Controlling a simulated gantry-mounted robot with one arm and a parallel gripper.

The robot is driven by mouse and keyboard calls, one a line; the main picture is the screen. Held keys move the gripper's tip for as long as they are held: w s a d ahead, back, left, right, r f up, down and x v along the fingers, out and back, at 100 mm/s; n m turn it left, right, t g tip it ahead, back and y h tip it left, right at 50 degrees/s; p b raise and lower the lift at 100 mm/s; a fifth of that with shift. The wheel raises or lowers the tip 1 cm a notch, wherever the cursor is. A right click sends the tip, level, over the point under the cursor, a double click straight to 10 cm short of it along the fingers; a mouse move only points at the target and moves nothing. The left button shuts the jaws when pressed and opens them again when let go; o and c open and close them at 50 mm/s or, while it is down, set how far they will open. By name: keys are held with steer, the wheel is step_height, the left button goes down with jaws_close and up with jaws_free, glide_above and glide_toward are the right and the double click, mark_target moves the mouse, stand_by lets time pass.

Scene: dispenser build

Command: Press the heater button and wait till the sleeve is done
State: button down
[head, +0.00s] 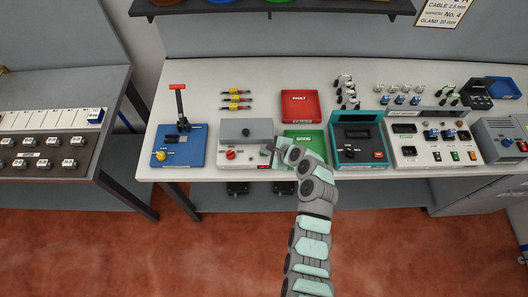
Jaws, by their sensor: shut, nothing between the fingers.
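A white and grey box (237,131) with a red knob (231,155) stands on the bench, just left of my gripper; it looks like the heater, but its labels are too small to read. My gripper (269,151) is shut and empty at the box's front right corner. I cannot tell whether it touches the box. My gripper and arm cover part of this corner, and I cannot make out a button or whether it is pressed. No sleeve can be told apart on the box at this size.
A blue press with a red-handled lever (179,143) stands left of the box. A red tray (300,105) lies behind, and a green tray (318,141) lies partly behind my arm. A teal device (357,137) and a white test panel (432,139) stand to the right. Yellow-banded parts (237,99) lie behind the box.

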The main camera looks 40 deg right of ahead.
steer(key=shift+f, duration=0.45)
stand_by(0.3)
steer(key=shift+r, duration=0.1)
steer(key=shift+r+p, duration=0.75)
step_height(320, 180, up, 5)
steer(key=p, duration=0.4)
steer(key=shift+r+p, duration=0.1)
steer(key=shift+p, duration=0.25)
stand_by(0.6)
